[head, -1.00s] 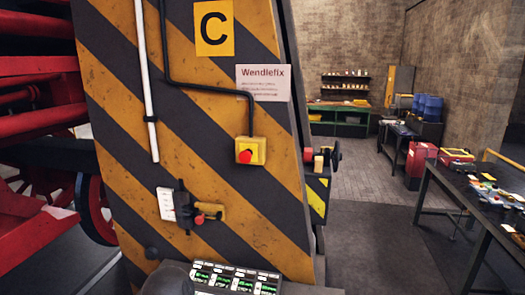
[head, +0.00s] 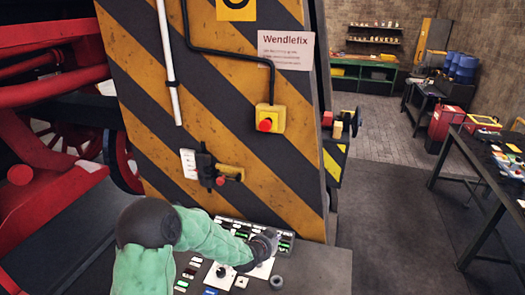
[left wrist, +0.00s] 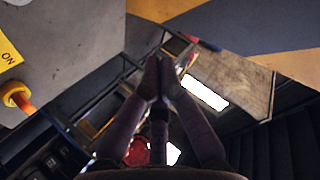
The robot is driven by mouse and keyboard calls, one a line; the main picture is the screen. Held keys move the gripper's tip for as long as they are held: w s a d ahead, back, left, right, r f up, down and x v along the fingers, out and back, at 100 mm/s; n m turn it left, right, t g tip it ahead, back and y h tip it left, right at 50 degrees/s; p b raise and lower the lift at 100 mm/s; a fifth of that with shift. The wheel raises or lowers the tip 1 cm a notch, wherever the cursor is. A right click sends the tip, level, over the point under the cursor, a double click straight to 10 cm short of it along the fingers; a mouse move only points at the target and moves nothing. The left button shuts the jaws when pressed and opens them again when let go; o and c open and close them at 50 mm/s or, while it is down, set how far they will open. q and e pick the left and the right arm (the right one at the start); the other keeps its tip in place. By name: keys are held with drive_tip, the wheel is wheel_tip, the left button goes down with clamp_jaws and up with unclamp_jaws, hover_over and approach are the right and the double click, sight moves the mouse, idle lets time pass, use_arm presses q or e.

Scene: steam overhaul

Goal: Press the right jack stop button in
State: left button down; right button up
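A red stop button (head: 265,125) sits on a yellow box (head: 277,115) on the face of the black-and-yellow striped jack column (head: 235,90). Nothing covers it in the head view; I cannot tell whether it is in or out. My left arm comes in low, and my left gripper (head: 270,236) is over the control desk, below the button and well apart from it. In the left wrist view the left gripper (left wrist: 161,64) has its fingertips together with nothing seen between them. My right gripper is in neither view.
The control desk (head: 322,262) carries dials, labels and green-lit displays. A switch with a red knob (head: 221,181) is on the column, left of the button. A black cable (head: 235,53) runs to the yellow box. Red locomotive parts (head: 50,185) stand left; open floor lies right.

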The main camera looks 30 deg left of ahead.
sight(264, 130)
use_arm(q)
drive_tip(key=a+r+m+t+y+p, duration=0.1)
drive_tip(key=a+r, duration=0.4)
drive_tip(key=r, duration=1)
drive_tip(key=a+r+m+t+y+p, duration=0.1)
drive_tip(key=a+r+m+t, duration=0.4)
drive_tip(key=r, duration=1.1)
drive_tip(key=shift+w+a+m+y, duration=0.4)
drive_tip(key=shift+m+y, duration=0.2)
drive_tip(key=shift+y, duration=0.3)
drive_tip(key=shift+w, duration=0.15)
drive_tip(key=p+x, duration=0.5)
drive_tip(key=x, duration=0.8)
drive_tip(key=shift+w+r, duration=0.15)
drive_tip(key=shift+w, duration=0.25)
